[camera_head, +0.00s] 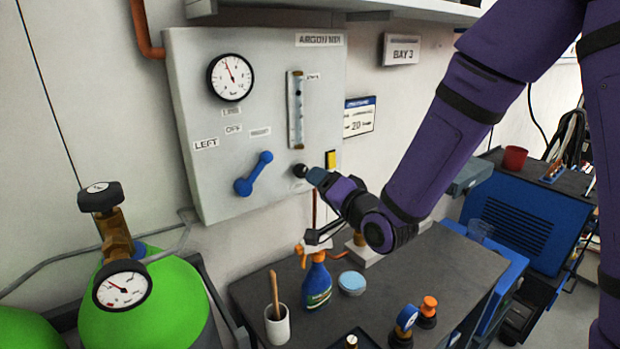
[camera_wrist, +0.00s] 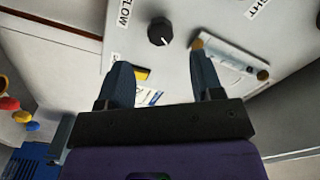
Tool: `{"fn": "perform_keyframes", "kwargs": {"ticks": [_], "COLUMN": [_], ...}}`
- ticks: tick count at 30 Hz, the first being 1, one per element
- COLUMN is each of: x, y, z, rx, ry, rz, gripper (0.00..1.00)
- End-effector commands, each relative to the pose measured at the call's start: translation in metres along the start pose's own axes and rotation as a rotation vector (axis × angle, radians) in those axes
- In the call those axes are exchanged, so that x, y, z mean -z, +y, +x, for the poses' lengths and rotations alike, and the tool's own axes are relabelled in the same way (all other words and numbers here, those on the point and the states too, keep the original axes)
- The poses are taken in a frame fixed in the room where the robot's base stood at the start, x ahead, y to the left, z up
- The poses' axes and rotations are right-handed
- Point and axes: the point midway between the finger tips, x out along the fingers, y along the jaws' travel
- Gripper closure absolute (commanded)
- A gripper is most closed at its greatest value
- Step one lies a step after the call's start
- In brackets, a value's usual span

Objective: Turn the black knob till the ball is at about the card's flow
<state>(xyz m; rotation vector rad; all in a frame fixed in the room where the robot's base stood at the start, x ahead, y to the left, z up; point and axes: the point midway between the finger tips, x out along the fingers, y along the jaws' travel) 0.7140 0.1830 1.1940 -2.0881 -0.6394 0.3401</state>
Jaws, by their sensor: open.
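The black knob (camera_head: 300,171) is on the grey argon panel, below the clear flow tube (camera_head: 296,112). A small dark ball (camera_head: 298,93) shows in the upper part of the tube; its exact reading is too small to tell. The card (camera_head: 359,117), blue and white and showing 20, is on the wall right of the panel. My gripper (camera_head: 314,175) is close to the knob in the head view. In the wrist view my gripper (camera_wrist: 160,60) is open and empty, and the knob (camera_wrist: 160,32), with a white pointer mark, lies just beyond the fingertips, roughly centred between them.
A blue lever (camera_head: 253,174) and a round gauge (camera_head: 230,77) are on the panel left of the knob. Below is a dark bench (camera_head: 448,262) with a spray bottle (camera_head: 317,281), a cup (camera_head: 277,326) and a round tin (camera_head: 352,283). Green cylinders (camera_head: 165,305) stand at left.

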Motion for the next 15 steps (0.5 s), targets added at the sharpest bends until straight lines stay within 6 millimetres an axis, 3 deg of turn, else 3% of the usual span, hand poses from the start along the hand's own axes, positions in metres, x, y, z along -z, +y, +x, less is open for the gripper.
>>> {"fn": "perform_keyframes", "kwargs": {"ticks": [6, 15], "x": [0.0, 0.0], "y": [0.0, 0.0], "z": [-0.027, -0.034], "rx": [-0.001, 0.0], "ry": [0.0, 0.001], "rz": [0.0, 0.0], "gripper": [0.4, 0.4]}}
